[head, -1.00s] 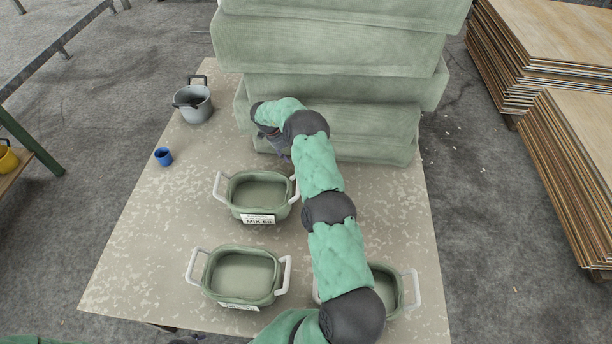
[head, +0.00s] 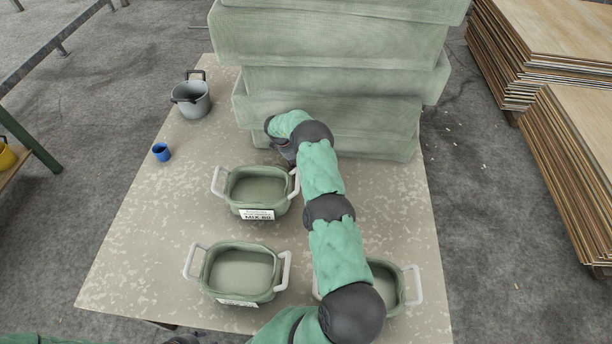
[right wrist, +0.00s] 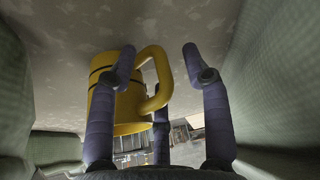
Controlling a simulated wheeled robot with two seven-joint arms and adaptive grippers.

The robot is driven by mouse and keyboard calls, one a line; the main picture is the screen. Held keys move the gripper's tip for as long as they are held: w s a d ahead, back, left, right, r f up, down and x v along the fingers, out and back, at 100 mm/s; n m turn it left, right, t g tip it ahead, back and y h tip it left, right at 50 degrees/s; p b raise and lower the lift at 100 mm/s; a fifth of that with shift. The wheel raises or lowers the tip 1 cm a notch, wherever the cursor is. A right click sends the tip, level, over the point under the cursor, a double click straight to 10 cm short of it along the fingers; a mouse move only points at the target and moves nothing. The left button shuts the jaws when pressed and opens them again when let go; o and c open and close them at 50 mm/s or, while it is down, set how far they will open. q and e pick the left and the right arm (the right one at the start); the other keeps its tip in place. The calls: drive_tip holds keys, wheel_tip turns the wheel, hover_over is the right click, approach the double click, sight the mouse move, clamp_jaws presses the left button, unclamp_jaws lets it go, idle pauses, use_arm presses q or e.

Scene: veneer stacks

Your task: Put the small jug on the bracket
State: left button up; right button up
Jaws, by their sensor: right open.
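A yellow jug (right wrist: 120,100) with dark bands and a loop handle shows close up in the right wrist view. My right gripper (right wrist: 159,60) is open, with one finger overlapping the jug's body and another beyond the handle on the right; contact cannot be told. In the head view this jug is hidden. My right gripper (head: 281,146) is partly hidden behind its own arm, at the front of the stack of green bins. My left gripper is not in view. I cannot make out a bracket.
Green bins (head: 330,80) are stacked high at the table's back. Green tubs with white handles (head: 225,205) (head: 222,294) (head: 412,300) stand nearer. A grey pot (head: 192,98) and a blue cup (head: 161,152) stand at left. Bare table (head: 130,230) lies at the left.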

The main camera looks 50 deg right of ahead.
drive_tip(key=shift+d+f, duration=0.15)
drive_tip(key=shift+f, duration=0.15)
drive_tip(key=shift+s, duration=0.15)
clamp_jaws()
drive_tip(key=shift+r, duration=0.15)
